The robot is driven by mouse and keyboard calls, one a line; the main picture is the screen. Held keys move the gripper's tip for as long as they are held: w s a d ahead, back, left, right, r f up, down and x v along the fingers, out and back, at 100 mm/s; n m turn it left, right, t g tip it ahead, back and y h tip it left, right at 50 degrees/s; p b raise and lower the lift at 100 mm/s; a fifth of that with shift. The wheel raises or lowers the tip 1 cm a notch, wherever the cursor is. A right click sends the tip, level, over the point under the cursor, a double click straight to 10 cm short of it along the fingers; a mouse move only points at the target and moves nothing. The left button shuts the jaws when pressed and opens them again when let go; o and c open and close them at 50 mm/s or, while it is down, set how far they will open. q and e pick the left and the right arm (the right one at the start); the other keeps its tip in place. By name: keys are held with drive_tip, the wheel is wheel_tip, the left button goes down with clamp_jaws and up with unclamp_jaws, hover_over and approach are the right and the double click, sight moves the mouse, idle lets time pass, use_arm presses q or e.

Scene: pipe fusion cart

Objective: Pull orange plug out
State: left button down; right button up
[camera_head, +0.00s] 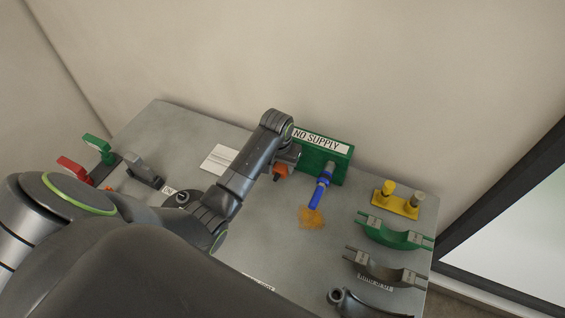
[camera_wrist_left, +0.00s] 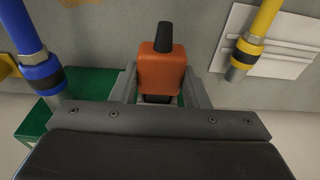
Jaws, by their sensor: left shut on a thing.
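The orange plug (camera_wrist_left: 161,72) with a dark tip sits between the two grey fingers of my left gripper (camera_wrist_left: 161,88) in the left wrist view. The gripper is shut on it. In the head view the plug (camera_head: 281,170) shows as a small orange piece under my left gripper (camera_head: 284,159), at the left end of the green box (camera_head: 335,163) labelled "NO SUPPLY". The gripper body hides the plug's far end, so I cannot tell whether it is seated in the box. My right gripper is not in view.
A blue hose end (camera_head: 318,192) comes out of the box's front, right of the gripper. An orange-brown patch (camera_head: 312,216) lies before it. A yellow holder (camera_head: 395,203) and green clamp (camera_head: 392,233) stand right. A yellow hose (camera_wrist_left: 262,28) shows in the wrist view.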

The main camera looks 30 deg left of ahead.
sight(275, 179)
use_arm(q)
drive_tip(key=shift+s+r+p, duration=0.15)
drive_tip(key=shift+s+p, duration=0.25)
drive_tip(key=shift+s, duration=0.25)
drive_tip(key=shift+s+d, duration=0.1)
drive_tip(key=shift+s, duration=0.2)
drive_tip(key=shift+s+d, duration=0.1)
drive_tip(key=shift+s, duration=1.55)
